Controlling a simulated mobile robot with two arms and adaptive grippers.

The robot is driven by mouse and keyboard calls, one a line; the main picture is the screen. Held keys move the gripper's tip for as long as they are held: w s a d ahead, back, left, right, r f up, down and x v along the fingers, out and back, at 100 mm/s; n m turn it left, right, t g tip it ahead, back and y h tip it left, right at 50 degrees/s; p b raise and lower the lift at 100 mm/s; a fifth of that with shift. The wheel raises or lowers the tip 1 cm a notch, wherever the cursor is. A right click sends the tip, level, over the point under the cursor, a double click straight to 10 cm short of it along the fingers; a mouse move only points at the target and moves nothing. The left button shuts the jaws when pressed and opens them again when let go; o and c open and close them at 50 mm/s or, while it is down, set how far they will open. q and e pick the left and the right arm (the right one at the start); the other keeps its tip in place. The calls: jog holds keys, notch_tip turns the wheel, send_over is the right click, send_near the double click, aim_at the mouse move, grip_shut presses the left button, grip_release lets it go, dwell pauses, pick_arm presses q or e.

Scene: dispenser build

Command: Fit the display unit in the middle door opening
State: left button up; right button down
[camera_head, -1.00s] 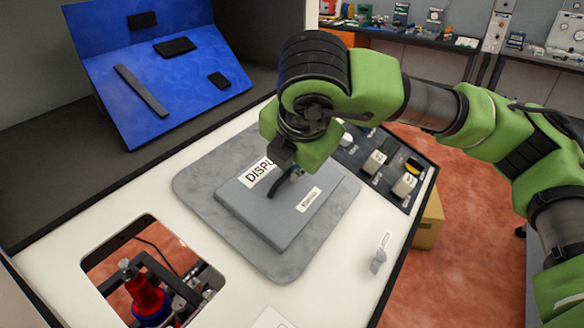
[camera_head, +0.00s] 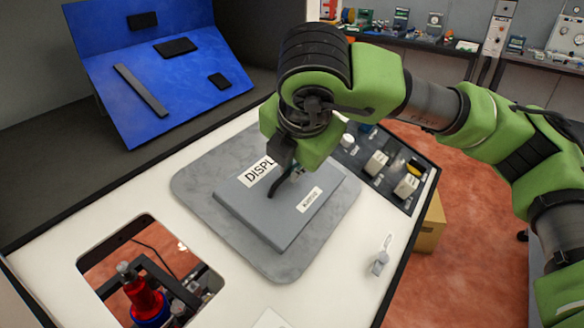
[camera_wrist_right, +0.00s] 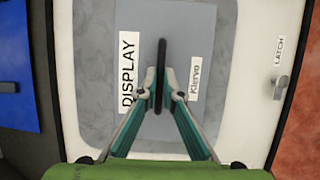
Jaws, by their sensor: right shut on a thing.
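The display unit (camera_head: 285,232) is a flat grey box with a "DISPLAY" label and a smaller label. It lies over a rounded grey pad (camera_head: 200,185) on the white door panel (camera_head: 330,285); I cannot tell if it touches the pad. My right gripper (camera_head: 288,180) is above it, shut on its dark upright handle (camera_head: 272,190). In the right wrist view the fingers (camera_wrist_right: 161,96) pinch the handle (camera_wrist_right: 161,60) between the two labels. A square opening (camera_head: 118,240) in the panel is at lower left; I cannot tell if it is the middle one. My left gripper is not in view.
A red and blue part (camera_head: 147,300) with dark framing shows inside the opening. A black tray of small parts (camera_head: 380,165) lies beyond the unit. A latch (camera_head: 380,263) sits on the panel at right. A blue board (camera_head: 175,85) with dark pieces stands at the back left.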

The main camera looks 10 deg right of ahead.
jog(key=b, duration=0.2)
jog(key=shift+r+b, duration=0.1)
jog(key=shift+b, duration=0.3)
dwell(2.8)
jog(key=shift+f+b, duration=0.35)
jog(key=shift+b, duration=0.15)
dwell(0.6)
jog(key=shift+r, duration=0.1)
jog(key=c, duration=2.3)
grip_release()
jog(key=o, duration=0.7)
jog(key=shift+a+f, duration=0.1)
jog(key=shift+f, duration=0.1)
jog(key=shift+c, duration=0.2)
jog(key=shift+r, duration=0.2)
jog(key=shift+v, duration=2.85)
jog(key=shift+s, duration=0.1)
